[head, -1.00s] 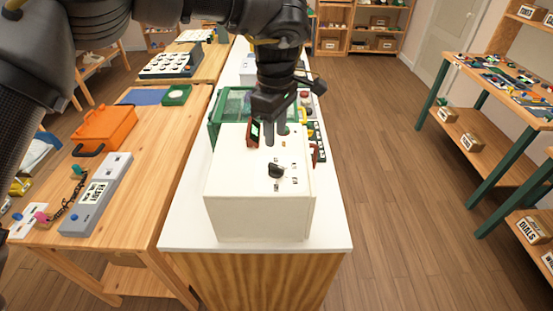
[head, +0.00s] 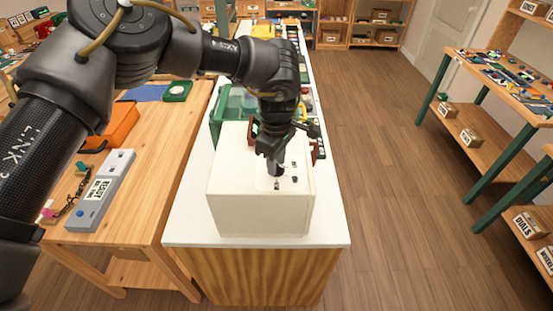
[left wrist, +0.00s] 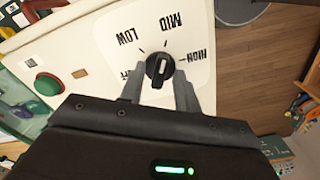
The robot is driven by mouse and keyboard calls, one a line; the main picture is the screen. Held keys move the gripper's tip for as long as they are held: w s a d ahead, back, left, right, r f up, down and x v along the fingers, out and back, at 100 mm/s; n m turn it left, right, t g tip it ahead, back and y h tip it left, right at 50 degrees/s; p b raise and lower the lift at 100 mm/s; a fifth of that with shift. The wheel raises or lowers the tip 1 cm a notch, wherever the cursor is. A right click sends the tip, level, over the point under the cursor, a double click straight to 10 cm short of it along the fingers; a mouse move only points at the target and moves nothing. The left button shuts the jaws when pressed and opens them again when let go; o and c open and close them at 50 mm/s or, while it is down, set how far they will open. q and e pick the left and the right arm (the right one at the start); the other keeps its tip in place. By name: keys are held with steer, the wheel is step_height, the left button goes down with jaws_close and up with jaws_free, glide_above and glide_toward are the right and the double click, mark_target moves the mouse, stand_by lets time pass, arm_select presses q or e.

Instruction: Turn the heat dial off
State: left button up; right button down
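The heat dial (left wrist: 160,68) is a black round knob with a raised grip and a white mark, on the white panel of a cream box (head: 258,210). OFF, partly covered, LOW, MID and HIGH stand around it. The white mark appears to point roughly towards MID. My left gripper (left wrist: 159,76) has one finger on each side of the knob, with a small gap seeming to show. In the head view my left gripper (head: 275,168) points down at the box top and hides the dial. My right gripper is in neither view.
The box stands on a white counter (head: 185,220) with a green case (head: 230,104) behind it. A wooden table to the left holds a grey device (head: 102,190) and an orange case (head: 118,128). The floor to the right is clear.

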arm_select(q)
jaws_close()
